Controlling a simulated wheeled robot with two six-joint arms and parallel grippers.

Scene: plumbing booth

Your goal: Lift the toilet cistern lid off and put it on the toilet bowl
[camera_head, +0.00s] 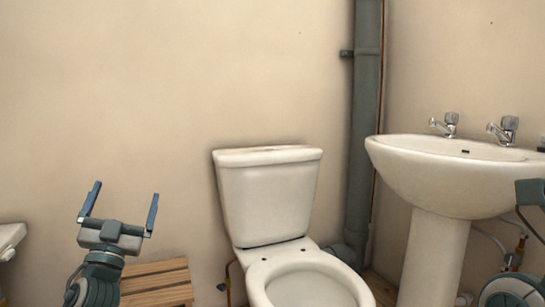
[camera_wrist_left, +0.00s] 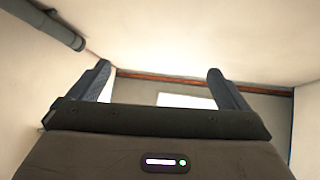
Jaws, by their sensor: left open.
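The white cistern lid (camera_head: 268,155) sits on top of the cistern (camera_head: 269,203) against the back wall. The toilet bowl (camera_head: 312,285) stands in front of the cistern, its seat ring around an open middle, and its front is cut off by the lower picture edge. My left gripper (camera_head: 121,205) is open and empty, raised to the left of the cistern and apart from it. In the left wrist view its two fingers (camera_wrist_left: 158,85) are spread with nothing between them. Part of my right arm shows at the right edge of the head view, but its fingertips cannot be made out.
A white basin (camera_head: 455,180) on a pedestal with two taps stands at the right. A grey soil pipe (camera_head: 365,120) runs up the wall between cistern and basin. A slatted wooden stool (camera_head: 155,284) stands below my left gripper. A white fixture edge (camera_head: 9,238) shows far left.

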